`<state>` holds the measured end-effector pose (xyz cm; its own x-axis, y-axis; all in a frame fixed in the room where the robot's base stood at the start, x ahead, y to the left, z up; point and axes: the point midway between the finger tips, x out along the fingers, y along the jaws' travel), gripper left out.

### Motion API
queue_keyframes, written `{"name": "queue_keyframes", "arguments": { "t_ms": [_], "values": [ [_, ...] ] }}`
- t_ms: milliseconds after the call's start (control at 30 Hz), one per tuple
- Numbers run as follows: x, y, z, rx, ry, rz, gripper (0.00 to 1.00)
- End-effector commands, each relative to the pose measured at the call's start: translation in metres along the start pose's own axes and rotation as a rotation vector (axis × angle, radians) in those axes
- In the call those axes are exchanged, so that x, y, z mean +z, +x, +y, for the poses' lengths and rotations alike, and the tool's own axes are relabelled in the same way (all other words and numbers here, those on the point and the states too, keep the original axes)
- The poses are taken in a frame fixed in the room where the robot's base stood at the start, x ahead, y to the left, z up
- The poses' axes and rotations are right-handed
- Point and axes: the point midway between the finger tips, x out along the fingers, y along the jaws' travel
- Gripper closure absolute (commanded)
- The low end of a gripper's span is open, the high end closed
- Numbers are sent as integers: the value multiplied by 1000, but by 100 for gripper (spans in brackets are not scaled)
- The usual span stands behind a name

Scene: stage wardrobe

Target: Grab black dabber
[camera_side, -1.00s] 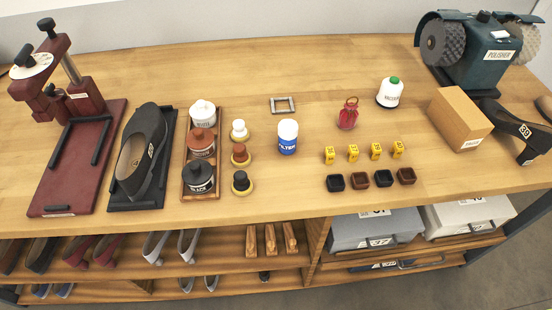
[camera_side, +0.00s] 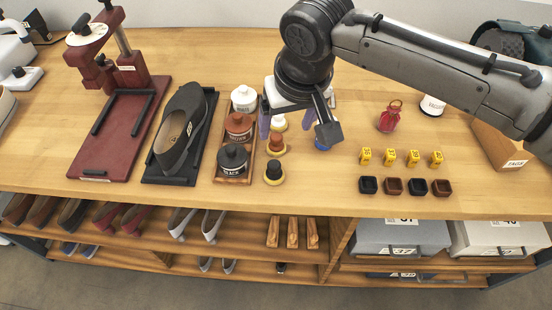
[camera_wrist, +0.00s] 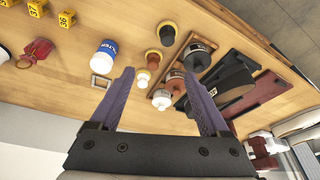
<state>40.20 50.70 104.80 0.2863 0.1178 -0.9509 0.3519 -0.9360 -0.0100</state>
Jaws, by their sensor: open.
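The black dabber (camera_side: 273,172), dark-topped with a yellow base, stands on the bench beside the black jar (camera_side: 232,160). It also shows upper middle in the wrist view (camera_wrist: 167,33). The brown dabber (camera_side: 276,146) and white dabber (camera_side: 280,122) stand behind it in a row. My gripper (camera_side: 287,122) is open, its purple fingers apart and empty, above the bench near the white and brown dabbers. In the wrist view, the black dabber lies beyond the fingertips (camera_wrist: 158,76), apart from them.
A wooden tray holds the black, brown (camera_side: 238,127) and white (camera_side: 244,98) jars, left of the dabbers. A blue-and-white bottle (camera_wrist: 104,53) stands on the other side, mostly hidden by my gripper in the side view. Yellow numbered blocks (camera_side: 390,158) and small dark cups (camera_side: 392,186) sit farther right.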

Motion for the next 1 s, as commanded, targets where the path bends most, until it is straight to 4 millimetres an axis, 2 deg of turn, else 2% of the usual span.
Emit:
{"name": "queue_keyframes", "arguments": {
  "t_ms": [33, 133, 533, 867, 1000],
  "values": [
    [8, 8, -10, 3, -19, -12, 20],
    [14, 12, -18, 0, -36, -15, 20],
    [16, 80, -17, 1, -35, -16, 20],
    [17, 100, -16, 1, -35, -16, 20],
    [20, 118, -14, 3, -35, -18, 20]
  ]
}}
